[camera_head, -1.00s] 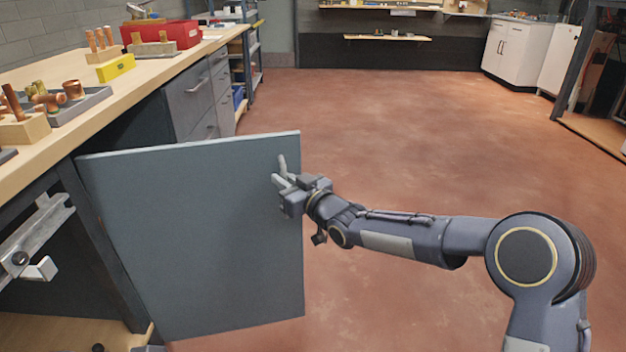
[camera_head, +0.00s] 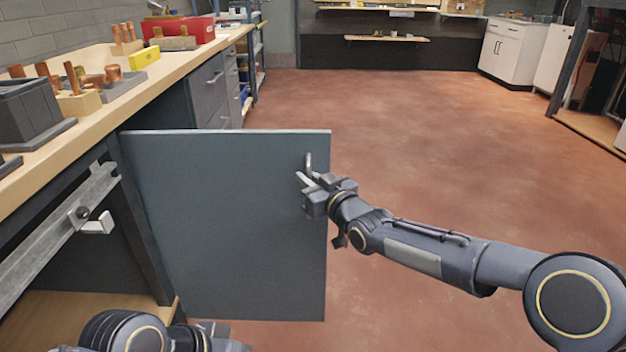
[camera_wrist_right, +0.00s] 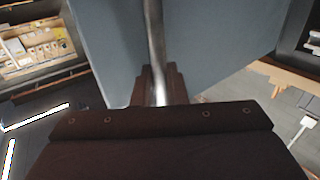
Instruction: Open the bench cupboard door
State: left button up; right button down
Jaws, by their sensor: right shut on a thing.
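The bench cupboard door (camera_head: 225,230) is a flat blue-grey panel, swung out wide from the bench, with its hinge side at the left. Its metal bar handle (camera_head: 309,163) is near the upper right edge. My right gripper (camera_head: 308,180) is at the handle and shut on it. In the right wrist view the handle (camera_wrist_right: 155,50) runs down between the fingers (camera_wrist_right: 158,88), with the door (camera_wrist_right: 215,45) behind. The open cupboard (camera_head: 90,265) shows a wooden floor inside. Part of my left arm shows at the bottom left; its gripper fingers are not clearly seen.
The wooden bench top (camera_head: 150,80) runs along the left with a dark bin (camera_head: 30,110), copper fittings, a yellow block (camera_head: 138,58) and a red box (camera_head: 185,30). Grey drawers (camera_head: 210,90) stand beyond the door. The red-brown floor (camera_head: 430,130) to the right is clear.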

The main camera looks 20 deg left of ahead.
jog(key=shift+s+a, duration=0.1)
jog(key=shift+s, duration=0.05)
jog(key=c, duration=1.5)
grip_release()
jog(key=shift+a, duration=0.1)
jog(key=shift+c, duration=0.2)
jog(key=shift+d, duration=0.25)
jog(key=p+v, duration=0.1)
jog(key=v, duration=0.6)
jog(key=shift+s+d+p, duration=0.15)
jog(key=shift+p, duration=0.2)
